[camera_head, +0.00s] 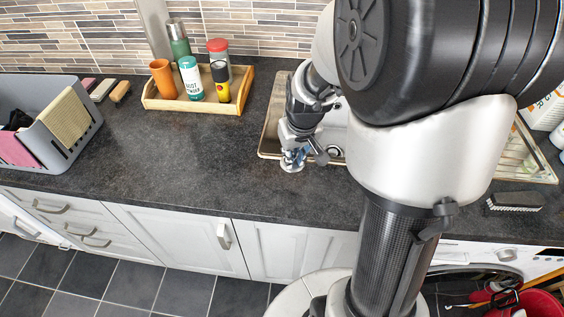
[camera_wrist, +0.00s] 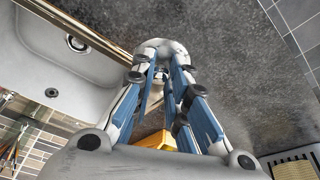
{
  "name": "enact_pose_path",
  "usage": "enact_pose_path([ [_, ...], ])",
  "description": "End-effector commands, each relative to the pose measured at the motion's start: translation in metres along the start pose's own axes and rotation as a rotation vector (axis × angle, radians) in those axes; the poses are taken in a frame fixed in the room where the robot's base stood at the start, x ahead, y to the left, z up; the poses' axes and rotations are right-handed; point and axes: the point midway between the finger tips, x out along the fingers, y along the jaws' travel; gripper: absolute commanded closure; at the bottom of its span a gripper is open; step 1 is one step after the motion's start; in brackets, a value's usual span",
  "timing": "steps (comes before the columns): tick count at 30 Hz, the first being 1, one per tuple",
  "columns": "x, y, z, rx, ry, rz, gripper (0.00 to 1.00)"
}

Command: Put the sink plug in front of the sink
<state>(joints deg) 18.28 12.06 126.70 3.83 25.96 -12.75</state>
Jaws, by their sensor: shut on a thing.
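My gripper (camera_head: 293,150) is shut on the sink plug (camera_head: 292,167), a small silvery disc below the fingertips. In the wrist view my gripper's blue-sided fingers (camera_wrist: 163,72) close around the plug's upper part, and the pale round disc (camera_wrist: 160,45) shows beyond the tips. The plug is over the dark worktop beside the sink's front rim. I cannot tell whether it touches the worktop. The sink (camera_head: 264,148) is largely hidden behind my arm. Its pale bowl (camera_wrist: 40,70) and drain show at the left of the wrist view.
A wooden tray (camera_head: 150,101) with bottles and an orange cup stands back left. A grey crate (camera_head: 66,158) with cloths is at far left. A brush (camera_head: 514,201) lies at right. The worktop (camera_head: 190,150) between crate and sink is clear; its front edge is close.

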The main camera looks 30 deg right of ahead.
Motion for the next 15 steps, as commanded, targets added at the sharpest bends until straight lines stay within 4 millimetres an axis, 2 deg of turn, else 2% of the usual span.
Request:
enact_pose_path([
  [1,0.016,-0.001,0.005,0.000,-0.005,-0.001,1.00],
  [3,0.027,-0.001,0.008,0.000,-0.003,-0.001,1.00],
  [11,0.045,-0.001,0.012,0.000,0.000,-0.001,1.00],
  [15,0.065,-0.001,0.018,0.000,-0.003,-0.001,1.00],
])
